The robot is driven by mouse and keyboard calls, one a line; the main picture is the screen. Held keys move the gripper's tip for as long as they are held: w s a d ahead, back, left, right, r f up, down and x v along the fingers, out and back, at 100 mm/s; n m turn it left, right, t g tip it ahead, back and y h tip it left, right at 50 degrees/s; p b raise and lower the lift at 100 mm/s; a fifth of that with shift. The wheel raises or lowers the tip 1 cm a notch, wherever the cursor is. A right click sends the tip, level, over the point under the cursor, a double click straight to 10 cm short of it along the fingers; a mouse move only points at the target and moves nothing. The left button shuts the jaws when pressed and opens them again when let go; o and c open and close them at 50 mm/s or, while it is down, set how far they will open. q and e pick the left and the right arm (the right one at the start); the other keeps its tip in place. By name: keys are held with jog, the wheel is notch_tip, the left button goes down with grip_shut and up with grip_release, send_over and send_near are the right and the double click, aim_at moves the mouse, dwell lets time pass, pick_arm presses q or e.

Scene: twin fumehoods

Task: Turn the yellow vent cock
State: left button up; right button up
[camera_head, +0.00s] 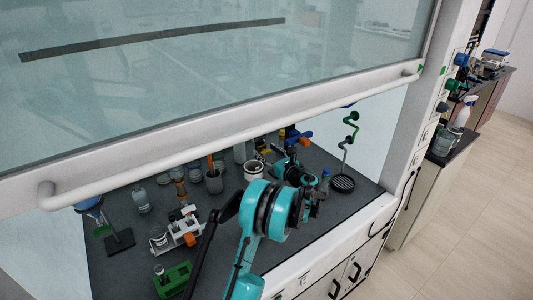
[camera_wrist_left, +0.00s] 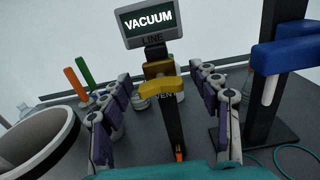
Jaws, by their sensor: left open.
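In the left wrist view the yellow vent cock (camera_wrist_left: 158,90), a flat handle marked VENT on a dark stem, stands near the middle. Behind it is a sign (camera_wrist_left: 151,22) reading VACUUM LINE. My left gripper (camera_wrist_left: 161,80) is open, with one purple-padded finger on each side of the cock. Gaps show between both fingers and the handle, and nothing is held. In the head view my left gripper (camera_head: 309,188) is inside the hood, partly hidden by my teal wrist. My right gripper is not in view.
A blue clamp (camera_wrist_left: 295,52) on a dark stand is close on the right in the wrist view. A wide pale pot (camera_wrist_left: 38,145) is at the left. In the head view the raised sash rail (camera_head: 230,134) crosses above my arm. A green rack (camera_head: 173,280) stands near the front.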

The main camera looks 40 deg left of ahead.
pick_arm(q)
jog(key=c, duration=1.2)
jog(key=shift+n, duration=0.3)
jog(key=n+b, duration=0.1)
jog(key=n, duration=0.2)
jog(key=shift+s, duration=0.1)
jog(key=n+b, duration=0.1)
jog(key=n, duration=0.4)
jog(key=shift+f+b, duration=0.1)
jog(key=shift+b, duration=0.2)
jog(key=n+b, duration=0.1)
jog(key=n, duration=0.3)
jog(key=shift+s, duration=0.1)
jog(key=shift+f+n, duration=0.1)
jog(key=shift+n, duration=2)
